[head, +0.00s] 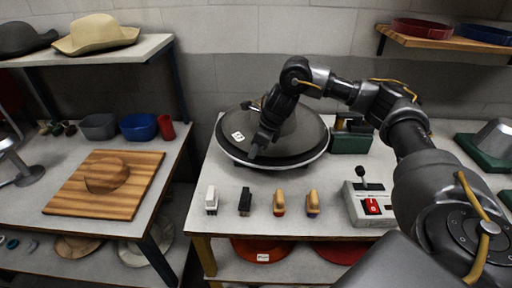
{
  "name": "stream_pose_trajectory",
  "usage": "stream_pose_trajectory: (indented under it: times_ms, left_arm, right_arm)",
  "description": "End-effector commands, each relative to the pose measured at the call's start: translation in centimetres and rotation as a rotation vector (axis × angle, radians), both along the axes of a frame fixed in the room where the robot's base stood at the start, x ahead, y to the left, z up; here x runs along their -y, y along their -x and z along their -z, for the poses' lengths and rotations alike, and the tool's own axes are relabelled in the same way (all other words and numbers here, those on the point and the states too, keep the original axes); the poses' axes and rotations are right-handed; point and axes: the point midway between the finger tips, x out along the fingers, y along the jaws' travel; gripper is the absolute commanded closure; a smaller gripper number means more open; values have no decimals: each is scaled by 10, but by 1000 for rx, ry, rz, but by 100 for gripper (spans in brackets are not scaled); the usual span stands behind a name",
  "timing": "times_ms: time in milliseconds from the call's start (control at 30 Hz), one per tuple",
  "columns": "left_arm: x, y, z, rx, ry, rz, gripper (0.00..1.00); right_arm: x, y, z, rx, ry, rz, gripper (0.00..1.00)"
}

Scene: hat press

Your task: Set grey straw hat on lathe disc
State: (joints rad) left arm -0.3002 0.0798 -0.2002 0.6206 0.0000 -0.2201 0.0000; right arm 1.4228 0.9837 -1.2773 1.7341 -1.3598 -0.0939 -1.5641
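A grey hat (300,133) with a wide brim lies on the round lathe disc (291,164), whose pale rim shows around it at the back middle of the right-hand table. A small white label (238,136) shows on the left of the brim. My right gripper (256,147) reaches down over the front left of the hat, beside its crown. Its fingers are dark against the hat, and I cannot tell whether they touch or grip it. My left gripper is not in view.
Several brushes (279,202) and a control box with a lever (370,205) stand along the table's front. A dark green box (350,143) is right of the disc. A wooden board (106,185) lies on the left table. Hats (97,34) sit on the upper left shelf.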

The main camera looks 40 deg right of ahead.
Motion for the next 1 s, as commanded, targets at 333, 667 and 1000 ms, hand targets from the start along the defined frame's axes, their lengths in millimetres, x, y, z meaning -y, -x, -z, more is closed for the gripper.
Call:
stream_pose_trajectory:
  times_ms: [333,667,1000]
  left_arm:
    - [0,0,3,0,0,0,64]
    - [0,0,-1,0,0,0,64]
    - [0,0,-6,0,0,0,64]
  right_arm:
    - [2,2,-8,2,-1,-1,67]
    - [17,22,-70,5,1,1,67]
    - [24,33,-99,1,1,0,67]
